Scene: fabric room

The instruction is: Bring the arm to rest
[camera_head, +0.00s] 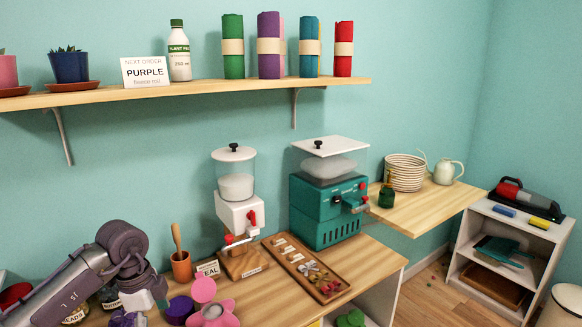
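My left arm comes in from the lower left, a grey-purple arm bent at a raised joint. Its end, with my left gripper (138,301), points down near the bottom edge, over the left part of the wooden counter (372,262). The fingers are not clear there, and I cannot tell whether they are open or hold anything. My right arm and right gripper are not in view.
A white dispenser (236,185) and a teal machine (327,205) stand behind. A wall shelf (215,88) runs above.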

